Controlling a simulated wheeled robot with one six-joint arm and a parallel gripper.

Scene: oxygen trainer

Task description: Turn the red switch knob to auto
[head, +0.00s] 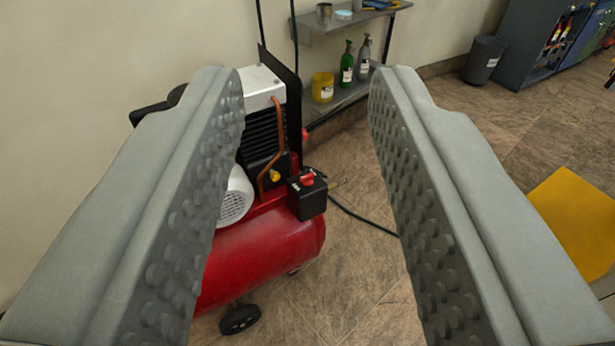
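The red switch knob (307,178) sits on top of a small black box (308,200) at the right end of a red air compressor (262,253). Small markings show on the box beside the knob, too small to read. My gripper (307,85) is open, with its two grey studded fingers wide apart and nothing between them. The knob shows in the gap between the fingers, well beyond them and not touched. The left finger hides part of the compressor's left side.
A metal shelf (340,22) with bottles and a yellow can (322,87) stands by the back wall. A black hose (362,218) lies on the tiled floor right of the compressor. A dark bin (483,60) and a yellow panel (578,222) are at the right.

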